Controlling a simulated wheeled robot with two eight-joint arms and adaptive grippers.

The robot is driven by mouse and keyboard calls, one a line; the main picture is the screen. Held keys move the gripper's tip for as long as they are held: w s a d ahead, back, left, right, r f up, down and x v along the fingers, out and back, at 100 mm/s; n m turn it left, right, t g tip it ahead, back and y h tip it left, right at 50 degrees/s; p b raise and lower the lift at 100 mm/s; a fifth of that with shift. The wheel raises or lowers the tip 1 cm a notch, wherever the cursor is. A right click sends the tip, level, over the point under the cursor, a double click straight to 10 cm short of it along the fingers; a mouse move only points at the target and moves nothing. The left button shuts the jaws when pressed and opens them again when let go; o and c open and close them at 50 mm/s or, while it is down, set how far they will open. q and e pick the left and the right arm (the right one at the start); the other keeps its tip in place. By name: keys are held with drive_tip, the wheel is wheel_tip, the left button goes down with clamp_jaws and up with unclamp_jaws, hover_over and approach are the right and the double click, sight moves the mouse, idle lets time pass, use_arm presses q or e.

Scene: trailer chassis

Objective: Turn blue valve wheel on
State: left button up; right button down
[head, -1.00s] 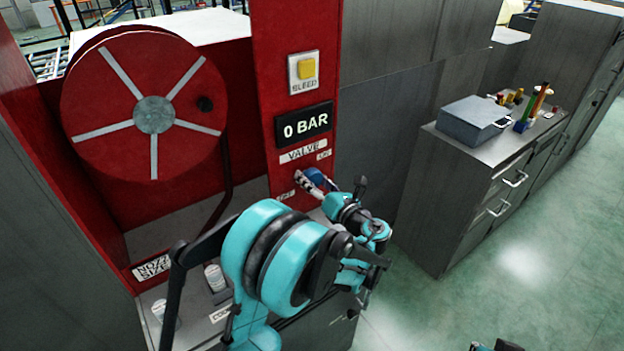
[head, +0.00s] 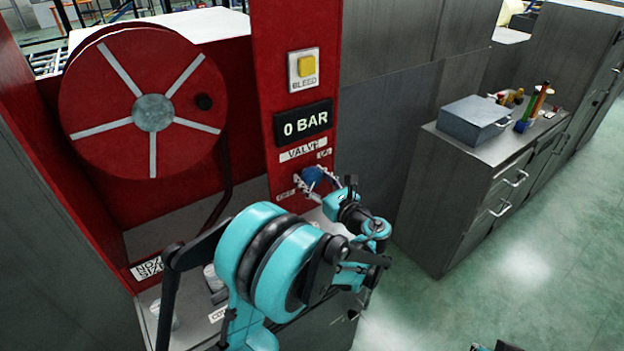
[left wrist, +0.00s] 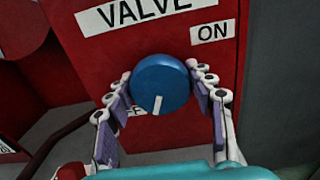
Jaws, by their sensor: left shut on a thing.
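The blue valve wheel (head: 313,174) is a round knob on the red panel, below the VALVE label. In the left wrist view the wheel (left wrist: 160,80) shows its white mark pointing down and slightly left, on the side of the partly hidden OFF label. The ON label (left wrist: 213,31) is at its upper right. My left gripper (left wrist: 160,76) is shut on the wheel, one jointed white finger at each side. In the head view my left gripper (head: 316,183) reaches the wheel from the lower right. My right gripper cannot be made out.
The display (head: 304,122) reads 0 BAR, below the yellow BLEED button (head: 306,66). A red hose reel (head: 150,100) stands left of the panel. A grey cabinet (head: 470,190) with a box on it is at right. The green floor is open.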

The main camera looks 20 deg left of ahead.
use_arm(q)
drive_tip(key=n, duration=0.3)
drive_tip(key=shift+n, duration=0.4)
drive_tip(key=n, duration=0.3)
drive_tip(key=shift+n+b, duration=0.3)
drive_tip(key=shift+b, duration=0.1)
drive_tip(key=n, duration=0.3)
drive_tip(key=shift+n, duration=0.3)
drive_tip(key=n, duration=0.4)
drive_tip(key=shift+n+b, duration=0.3)
drive_tip(key=shift+b, duration=0.05)
drive_tip(key=n, duration=0.5)
drive_tip(key=shift+f, duration=0.1)
drive_tip(key=n, duration=0.6)
drive_tip(key=o, duration=1.2)
drive_tip(key=shift+c, duration=0.2)
